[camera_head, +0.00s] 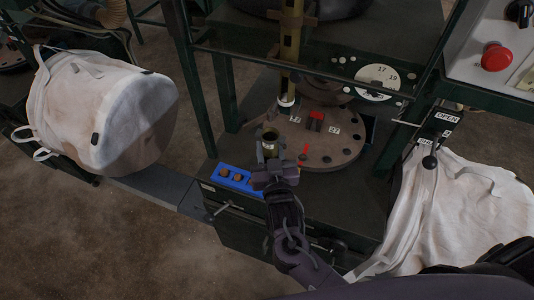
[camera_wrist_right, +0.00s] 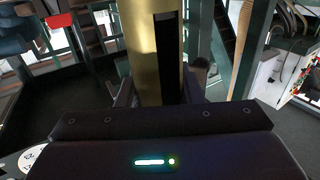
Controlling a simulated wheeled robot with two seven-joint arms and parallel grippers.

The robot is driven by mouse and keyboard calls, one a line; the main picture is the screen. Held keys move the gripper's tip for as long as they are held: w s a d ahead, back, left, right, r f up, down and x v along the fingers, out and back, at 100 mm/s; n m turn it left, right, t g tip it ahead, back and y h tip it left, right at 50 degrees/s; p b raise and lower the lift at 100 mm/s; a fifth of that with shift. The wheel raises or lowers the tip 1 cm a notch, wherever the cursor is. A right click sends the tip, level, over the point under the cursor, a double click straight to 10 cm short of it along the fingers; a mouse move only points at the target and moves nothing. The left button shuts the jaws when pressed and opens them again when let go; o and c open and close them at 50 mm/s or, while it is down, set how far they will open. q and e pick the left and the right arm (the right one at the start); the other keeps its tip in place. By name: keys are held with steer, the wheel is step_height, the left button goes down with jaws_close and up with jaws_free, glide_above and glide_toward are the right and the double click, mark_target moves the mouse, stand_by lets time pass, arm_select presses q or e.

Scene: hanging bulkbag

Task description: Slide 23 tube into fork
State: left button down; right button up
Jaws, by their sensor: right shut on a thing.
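A short brass tube (camera_head: 269,138) with a pale band stands upright at the front left of the round plate. My right gripper (camera_head: 272,162) is shut on it from the near side. In the right wrist view the brass tube (camera_wrist_right: 143,50) rises between the fingers, with a long dark slot down its side. No number 23 is readable on it. A taller brass column (camera_head: 289,45) with a pale ringed lower end hangs behind the held tube, apart from it in the picture. I cannot tell which part is the fork. My left gripper is not in view.
The round brown plate (camera_head: 326,150) bears labels 12 and 27 and a red block (camera_head: 316,121). A blue tray (camera_head: 233,178) with brown pieces lies left of my gripper. Dark green frame posts stand around. White bags (camera_head: 118,110) flank the machine. A red button (camera_head: 496,57) is at upper right.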

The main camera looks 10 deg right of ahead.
steer(key=w+d+b, duration=0.4)
steer(key=w+d, duration=0.2)
steer(key=w, duration=0.3)
steer(key=shift+f, duration=0.25)
stand_by(1.2)
stand_by(0.3)
steer(key=o, duration=1.2)
steer(key=shift+f, duration=0.15)
